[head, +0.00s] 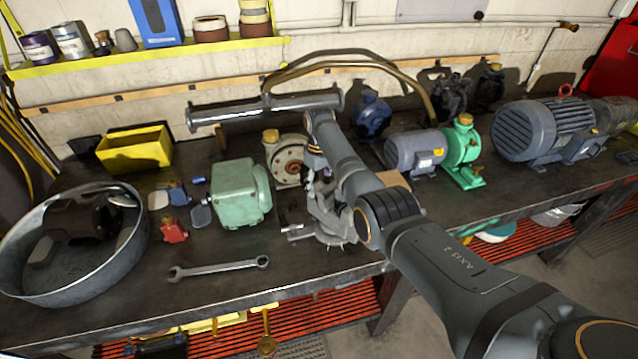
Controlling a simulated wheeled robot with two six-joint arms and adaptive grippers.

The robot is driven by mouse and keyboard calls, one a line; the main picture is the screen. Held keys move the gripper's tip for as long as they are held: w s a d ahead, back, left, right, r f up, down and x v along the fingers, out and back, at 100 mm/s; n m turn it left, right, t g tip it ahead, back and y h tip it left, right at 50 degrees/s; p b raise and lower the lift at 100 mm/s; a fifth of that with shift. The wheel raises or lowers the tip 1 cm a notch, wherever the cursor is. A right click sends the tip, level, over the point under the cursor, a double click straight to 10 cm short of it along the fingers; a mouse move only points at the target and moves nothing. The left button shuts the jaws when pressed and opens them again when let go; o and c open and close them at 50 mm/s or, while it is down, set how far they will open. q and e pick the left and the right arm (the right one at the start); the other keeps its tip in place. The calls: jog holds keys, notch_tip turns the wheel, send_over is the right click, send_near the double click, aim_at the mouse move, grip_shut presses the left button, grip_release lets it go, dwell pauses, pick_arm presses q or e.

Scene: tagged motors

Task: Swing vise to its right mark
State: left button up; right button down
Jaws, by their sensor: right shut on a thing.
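A small grey metal vise (330,238) stands on the workbench in the middle of the head view. Its round base and a jaw-like part sticking out to the left show. My right arm crosses in front and hides much of it. My right gripper (322,182) reaches down at the vise and is shut on it. The fingertips are partly hidden, so the exact grip spot is unclear. I cannot make out a mark for the vise on the bench. My left gripper is not in view.
A green box-shaped motor (236,194) and a pale flanged pump (288,162) stand close left of the vise. A wrench (218,268) lies in front. A blue-grey motor with green pump (415,152) stands to the right. A round metal pan (130,245) sits at left.

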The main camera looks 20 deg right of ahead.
dwell(0.4)
jog(key=shift+c, duration=2.2)
grip_release()
jog(key=shift+s, duration=0.1)
jog(key=shift+r, duration=0.1)
notch_tip(320, 180, up, 12)
